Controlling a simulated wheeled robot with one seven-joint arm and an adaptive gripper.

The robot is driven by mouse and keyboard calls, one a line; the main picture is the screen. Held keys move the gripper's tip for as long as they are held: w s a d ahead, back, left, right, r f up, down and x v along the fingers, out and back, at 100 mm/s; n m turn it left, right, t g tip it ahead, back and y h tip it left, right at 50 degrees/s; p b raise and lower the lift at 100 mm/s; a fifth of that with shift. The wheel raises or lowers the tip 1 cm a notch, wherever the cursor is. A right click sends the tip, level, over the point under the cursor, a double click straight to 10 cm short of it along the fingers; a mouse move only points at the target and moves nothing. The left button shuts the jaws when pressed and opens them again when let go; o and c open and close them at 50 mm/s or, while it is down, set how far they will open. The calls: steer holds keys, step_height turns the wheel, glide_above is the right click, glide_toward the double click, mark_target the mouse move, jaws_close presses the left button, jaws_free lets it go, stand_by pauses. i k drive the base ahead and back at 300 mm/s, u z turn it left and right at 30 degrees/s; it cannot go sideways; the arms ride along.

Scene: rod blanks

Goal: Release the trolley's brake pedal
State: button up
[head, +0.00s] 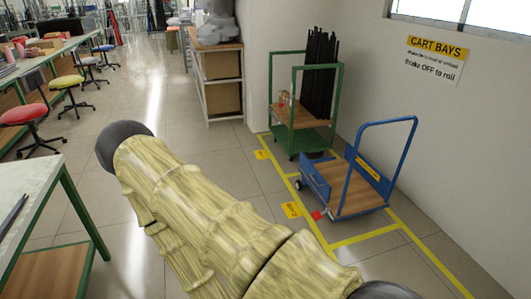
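A blue trolley (343,190) with a wooden deck and a tall push handle stands inside a yellow-lined floor bay on the right. A small red part (317,215) is low at its near left corner, just above the floor. It looks like a pedal, but it is too small to tell whether it is pressed down. A green trolley (301,135) carrying upright black rods (318,75) stands behind it; no pedal can be made out on it. My sleeved arm crosses the lower middle of the view, left of the blue trolley. My gripper cannot be seen.
A wall sign (436,53) reads "CART BAYS" and "Brake OFF to roll". A workbench (50,215) stands at near left, stools (36,115) at far left. A shelf unit (217,85) stands behind. Bare floor lies between the bench and the bay, partly hidden by my arm.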

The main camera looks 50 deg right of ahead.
mark_target(316, 215)
steer(key=u, duration=0.2)
steer(key=i, duration=1.25)
steer(key=z, duration=3.4)
steer(key=i, duration=1.75)
steer(key=u, duration=0.85)
